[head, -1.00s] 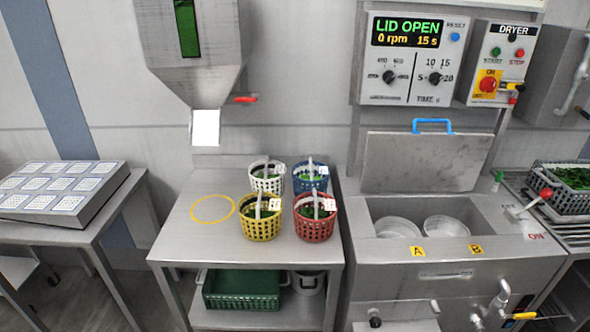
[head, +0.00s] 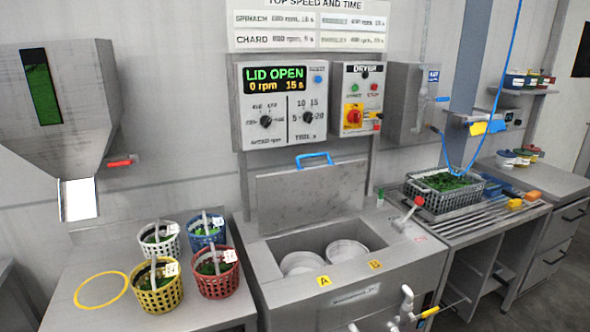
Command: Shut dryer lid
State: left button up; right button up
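The dryer lid (head: 312,196) stands open, upright at the back of the dryer, with a blue handle (head: 314,156) on its top edge. The dryer body (head: 410,262) is a steel box with its well uncovered. Two white round drums (head: 346,250) sit inside it, behind yellow labels A and B. The dryer display (head: 274,78) reads LID OPEN, 0 rpm, 15 s. Neither of my grippers shows in the head view.
Baskets of greens, yellow (head: 157,286), red (head: 216,274), blue (head: 206,232) and white (head: 160,240), stand on the left table. A grey crate of greens (head: 444,196) sits on the right rack.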

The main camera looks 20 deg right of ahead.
aim_at(301, 197)
jog(key=j+z, duration=0.85)
